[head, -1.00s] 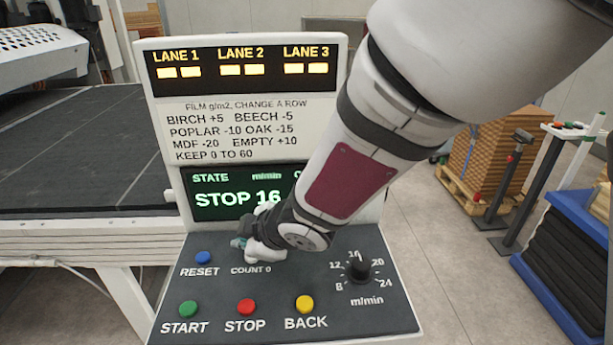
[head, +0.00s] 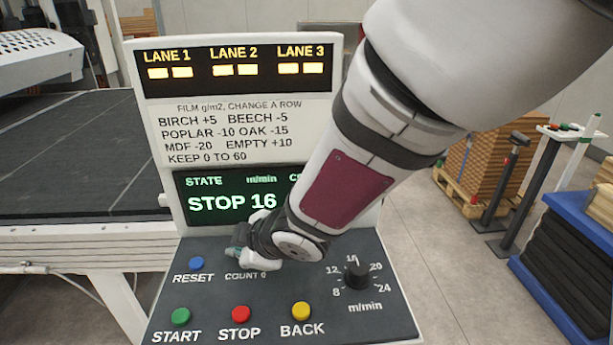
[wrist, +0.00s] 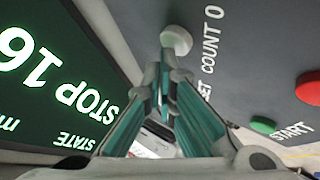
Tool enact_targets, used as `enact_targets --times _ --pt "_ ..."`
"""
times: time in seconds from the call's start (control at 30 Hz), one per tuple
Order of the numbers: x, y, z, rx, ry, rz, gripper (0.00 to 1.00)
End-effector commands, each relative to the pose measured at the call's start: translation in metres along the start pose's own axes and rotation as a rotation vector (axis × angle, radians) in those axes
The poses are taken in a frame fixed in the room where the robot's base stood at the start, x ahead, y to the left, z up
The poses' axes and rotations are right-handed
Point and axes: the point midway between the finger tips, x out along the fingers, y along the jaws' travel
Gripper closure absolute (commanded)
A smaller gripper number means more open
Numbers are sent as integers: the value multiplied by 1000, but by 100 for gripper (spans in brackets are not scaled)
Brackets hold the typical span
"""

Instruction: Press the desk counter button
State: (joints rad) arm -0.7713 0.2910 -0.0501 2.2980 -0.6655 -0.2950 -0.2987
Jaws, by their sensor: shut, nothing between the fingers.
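The control desk (head: 330,310) has a label COUNT 0 to the right of the blue RESET button (head: 197,263). A white round button (wrist: 176,40) stands beside that label in the wrist view. In the head view it is hidden by my gripper (head: 238,254), which is low over the desk just above the label. In the wrist view my gripper (wrist: 168,72) has its teal fingers together and empty. The fingertips lie close to the white button; I cannot tell whether they touch it.
Green START (head: 181,316), red STOP (head: 240,314) and yellow BACK (head: 301,311) buttons sit along the front. A black speed knob (head: 357,274) is at right. The upright screen (head: 228,198) rises behind, reading STOP 16. My arm covers its right side.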

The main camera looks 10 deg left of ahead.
Motion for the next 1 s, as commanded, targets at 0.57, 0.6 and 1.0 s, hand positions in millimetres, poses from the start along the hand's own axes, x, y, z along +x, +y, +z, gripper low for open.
enact_targets --times 0.57,0.6,1.0 --pt "4 -2 3 1 -1 0 100" --pt "4 -2 3 1 -1 0 100" --pt "6 -4 5 -1 -1 -1 100"
